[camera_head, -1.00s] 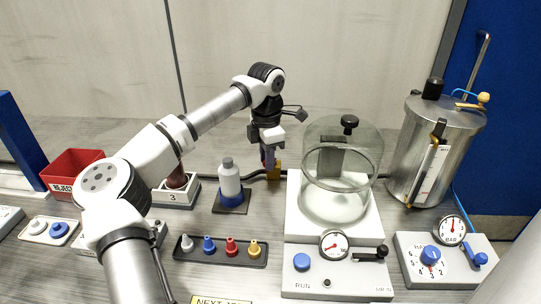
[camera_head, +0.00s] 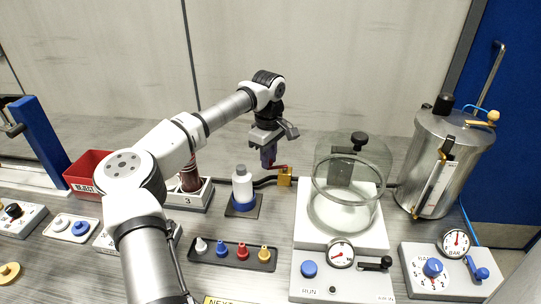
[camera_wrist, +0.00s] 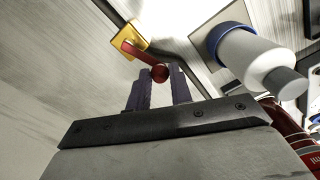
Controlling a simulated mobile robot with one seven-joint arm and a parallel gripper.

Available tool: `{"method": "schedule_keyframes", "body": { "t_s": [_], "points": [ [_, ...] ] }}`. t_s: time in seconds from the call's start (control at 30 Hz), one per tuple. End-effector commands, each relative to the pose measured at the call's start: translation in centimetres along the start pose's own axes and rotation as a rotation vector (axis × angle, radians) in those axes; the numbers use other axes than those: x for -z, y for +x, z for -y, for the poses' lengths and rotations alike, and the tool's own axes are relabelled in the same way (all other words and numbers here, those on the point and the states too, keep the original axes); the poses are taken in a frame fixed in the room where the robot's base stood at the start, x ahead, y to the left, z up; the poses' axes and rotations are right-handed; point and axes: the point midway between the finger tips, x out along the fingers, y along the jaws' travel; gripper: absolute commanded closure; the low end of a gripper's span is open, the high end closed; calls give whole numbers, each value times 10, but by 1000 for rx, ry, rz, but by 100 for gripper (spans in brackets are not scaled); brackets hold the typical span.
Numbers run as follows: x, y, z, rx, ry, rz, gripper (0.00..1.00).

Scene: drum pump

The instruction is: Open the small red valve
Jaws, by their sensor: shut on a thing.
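The small red valve has a yellow block (camera_head: 285,177) at the back of the bench, left of the glass bell jar. Its red lever (camera_head: 278,166) reaches left from the block to my gripper (camera_head: 268,160). In the wrist view the lever (camera_wrist: 140,54) runs from the yellow block (camera_wrist: 128,38) to a round red knob (camera_wrist: 160,73). The knob sits between the two purple fingertips of my gripper (camera_wrist: 161,80), which is shut on it. The fingers partly hide the lever's end in the head view.
A white bottle with a blue base (camera_head: 242,187) stands just left of the valve, close to my gripper. The bell jar (camera_head: 350,185) stands on the right, with a steel drum (camera_head: 440,165) beyond it. A dark hose (camera_head: 264,182) runs to the valve block.

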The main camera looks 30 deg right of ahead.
Motion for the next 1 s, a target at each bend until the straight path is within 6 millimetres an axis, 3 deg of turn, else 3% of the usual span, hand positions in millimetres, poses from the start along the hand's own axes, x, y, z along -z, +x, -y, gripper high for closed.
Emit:
{"method": "schedule_keyframes", "body": {
  "t_s": [0.43,1.0],
  "points": [
    [9,-2,-11,-1,272,-3,100],
    [10,-1,-14,-3,333,-3,100]
  ]
}}
